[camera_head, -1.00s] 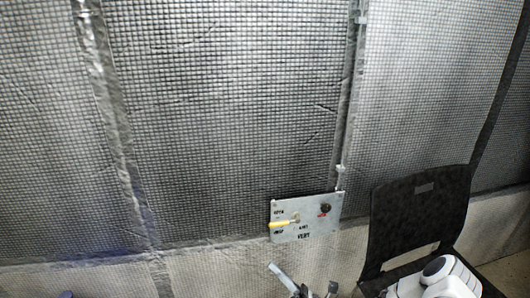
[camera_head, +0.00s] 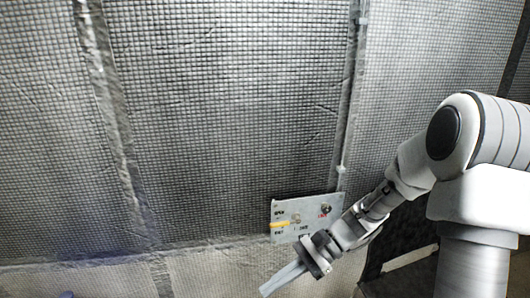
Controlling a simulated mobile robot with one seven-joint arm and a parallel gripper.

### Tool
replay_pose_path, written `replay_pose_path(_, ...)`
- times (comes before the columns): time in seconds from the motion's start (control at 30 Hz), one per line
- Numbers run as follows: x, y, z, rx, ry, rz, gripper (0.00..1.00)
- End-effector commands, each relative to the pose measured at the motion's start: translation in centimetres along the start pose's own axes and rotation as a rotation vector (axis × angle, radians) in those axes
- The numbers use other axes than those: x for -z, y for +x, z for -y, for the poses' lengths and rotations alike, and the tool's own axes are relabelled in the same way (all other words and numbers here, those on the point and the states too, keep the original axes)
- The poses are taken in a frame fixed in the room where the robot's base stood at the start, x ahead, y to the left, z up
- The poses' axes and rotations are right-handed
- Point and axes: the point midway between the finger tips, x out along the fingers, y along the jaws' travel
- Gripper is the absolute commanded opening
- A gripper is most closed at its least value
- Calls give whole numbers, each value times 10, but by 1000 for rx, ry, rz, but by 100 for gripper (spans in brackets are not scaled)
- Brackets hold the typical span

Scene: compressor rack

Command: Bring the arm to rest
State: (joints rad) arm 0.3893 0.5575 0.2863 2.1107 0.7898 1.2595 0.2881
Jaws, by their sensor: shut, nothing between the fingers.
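My arm reaches in from the right side of the view, bent at a large joint and sloping down to the left. My gripper (camera_head: 284,277) is at its lower left end, its fingers shut together with nothing seen between them. It sits below the grey control panel (camera_head: 281,209), in front of the lower wall. The panel carries a yellow lever, a dark knob and small lettering. My wrist overlaps the panel's lower right part in the picture, and I cannot tell whether they touch.
A wall of wire mesh (camera_head: 230,120) with vertical seams fills the background. A black chair (camera_head: 398,252) stands at the lower right, mostly hidden behind my arm. The space left of my gripper looks clear.

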Motion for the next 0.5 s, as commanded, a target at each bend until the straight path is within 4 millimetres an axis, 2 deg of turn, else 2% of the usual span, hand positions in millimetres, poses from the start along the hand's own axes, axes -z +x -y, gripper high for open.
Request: replay_pose_path(0.5,-56,-57,-52,-280,-467,-577,0)
